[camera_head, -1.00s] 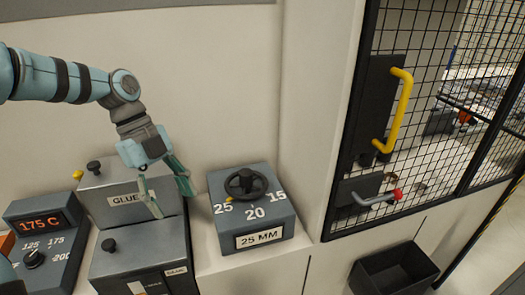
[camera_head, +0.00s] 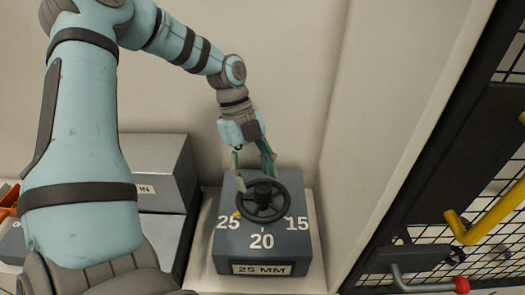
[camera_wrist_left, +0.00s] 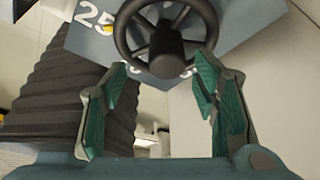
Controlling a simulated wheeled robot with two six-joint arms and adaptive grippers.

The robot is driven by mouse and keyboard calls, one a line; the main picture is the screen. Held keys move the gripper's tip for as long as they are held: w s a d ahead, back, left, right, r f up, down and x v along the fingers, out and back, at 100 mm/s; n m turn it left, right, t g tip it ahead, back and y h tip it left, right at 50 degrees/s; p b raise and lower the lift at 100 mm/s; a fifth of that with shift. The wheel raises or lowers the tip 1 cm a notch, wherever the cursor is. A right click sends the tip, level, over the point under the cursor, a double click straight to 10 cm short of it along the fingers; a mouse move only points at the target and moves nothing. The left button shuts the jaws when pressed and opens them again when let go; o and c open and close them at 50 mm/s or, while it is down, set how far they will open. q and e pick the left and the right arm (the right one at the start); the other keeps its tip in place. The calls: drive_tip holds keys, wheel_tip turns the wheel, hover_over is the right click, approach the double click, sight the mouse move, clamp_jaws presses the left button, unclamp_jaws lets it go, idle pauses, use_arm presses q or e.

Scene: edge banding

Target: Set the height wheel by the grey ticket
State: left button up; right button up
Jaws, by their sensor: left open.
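The black height wheel (camera_head: 263,200) sits on top of a grey box (camera_head: 232,243) marked 25, 20 and 15. A yellow pointer (camera_head: 237,214) shows at the wheel's left, by the 25. A plate on the box front (camera_head: 262,269) reads "25 MM". My left gripper (camera_head: 254,172) is open just behind the wheel, above the box. In the left wrist view the wheel (camera_wrist_left: 166,45) lies ahead of the open, empty fingers (camera_wrist_left: 165,100); contact cannot be told. No grey ticket can be made out. My right gripper is not in view.
Grey machine boxes (camera_head: 158,170) stand left of the wheel box, partly behind my left arm. A mesh door with a yellow handle (camera_head: 485,215) and a red-tipped latch (camera_head: 430,284) is at the right. A pale wall (camera_head: 370,110) rises close beside the wheel box.

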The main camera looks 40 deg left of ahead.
sight(262, 185)
use_arm(q)
drive_tip(key=f, duration=0.1)
drive_tip(key=d+f, duration=0.1)
drive_tip(key=f, duration=0.1)
drive_tip(key=w+d+f, duration=0.1)
drive_tip(key=shift+f, duration=0.3)
drive_tip(key=shift+s+r, duration=0.1)
drive_tip(key=shift+s, duration=0.3)
drive_tip(key=c, duration=1.2)
drive_tip(key=shift+o, duration=0.2)
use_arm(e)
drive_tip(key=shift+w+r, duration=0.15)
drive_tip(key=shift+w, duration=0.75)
